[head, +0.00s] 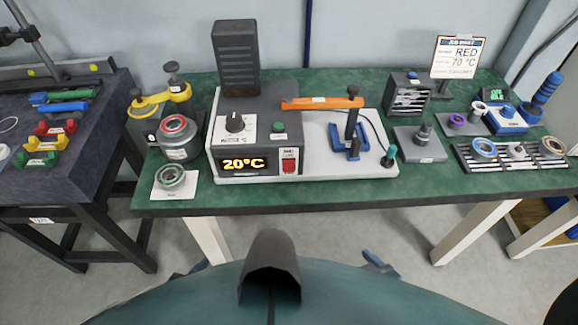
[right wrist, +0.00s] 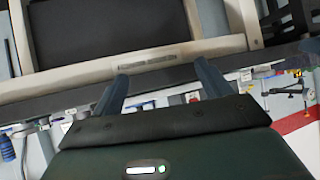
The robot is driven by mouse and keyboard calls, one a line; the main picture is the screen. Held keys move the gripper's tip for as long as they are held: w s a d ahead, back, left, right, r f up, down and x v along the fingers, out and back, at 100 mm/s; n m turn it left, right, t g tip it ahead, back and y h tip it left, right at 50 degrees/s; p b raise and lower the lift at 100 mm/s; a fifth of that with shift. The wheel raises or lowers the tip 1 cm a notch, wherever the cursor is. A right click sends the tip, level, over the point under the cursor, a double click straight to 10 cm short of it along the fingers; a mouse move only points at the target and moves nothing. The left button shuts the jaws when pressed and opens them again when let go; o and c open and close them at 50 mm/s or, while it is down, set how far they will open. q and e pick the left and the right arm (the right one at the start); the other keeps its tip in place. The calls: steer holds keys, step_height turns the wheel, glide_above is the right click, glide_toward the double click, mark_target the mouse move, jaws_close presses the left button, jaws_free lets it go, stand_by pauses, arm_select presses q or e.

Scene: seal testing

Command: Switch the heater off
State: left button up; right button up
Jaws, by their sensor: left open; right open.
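The heater (head: 258,140) is a grey box on a white base on the green bench in the head view. Its lit display (head: 244,164) reads 20°C in yellow. A red rocker switch (head: 289,166) sits on its front at the right; its position is too small to tell. A black knob (head: 235,124) and a green button (head: 279,127) are on top. My left gripper (head: 190,269) and right gripper (head: 376,262) show only as small tips low in the head view, well short of the bench. In the right wrist view the right fingers (right wrist: 163,82) are apart with nothing between them.
A sign (head: 458,57) reads RED, 70 °C. The bench's front edge (head: 330,204) lies between my grippers and the heater.

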steer(key=shift+w+r, duration=0.15)
steer(key=shift+w, duration=0.15)
steer(key=c, duration=1.4)
jaws_close()
steer(key=shift+s, duration=0.3)
